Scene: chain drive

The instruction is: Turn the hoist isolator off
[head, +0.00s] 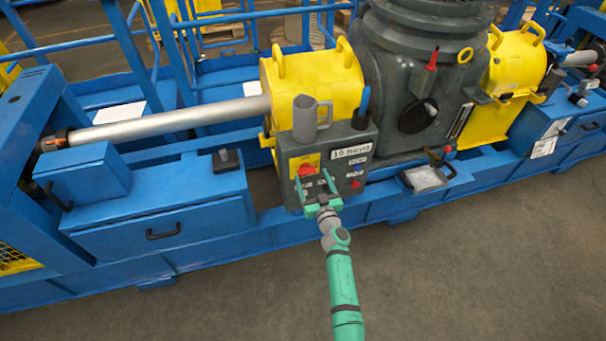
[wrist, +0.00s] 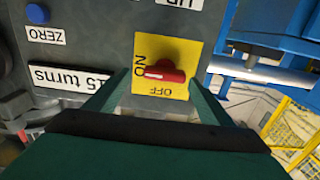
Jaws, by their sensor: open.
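The hoist isolator is a red rotary knob (wrist: 168,72) on a square yellow plate (wrist: 182,45) marked ON and OFF. In the wrist view the knob's handle lies crosswise, with a pale mark at its left end towards ON; OFF is at the plate's lower edge. In the head view the knob (head: 306,169) is on the front of a grey control box (head: 335,153). My gripper (head: 314,183) is open and empty in front of this box, below the knob. In the wrist view its green fingers (wrist: 163,82) stand either side of the knob; contact cannot be told.
The box also has a "15 turns" label (head: 351,151), a blue button (wrist: 37,13) by a ZERO label, and a grey cup-like holder (head: 305,118) on top. A blue frame (head: 280,228) runs below. The floor in front (head: 450,270) is clear.

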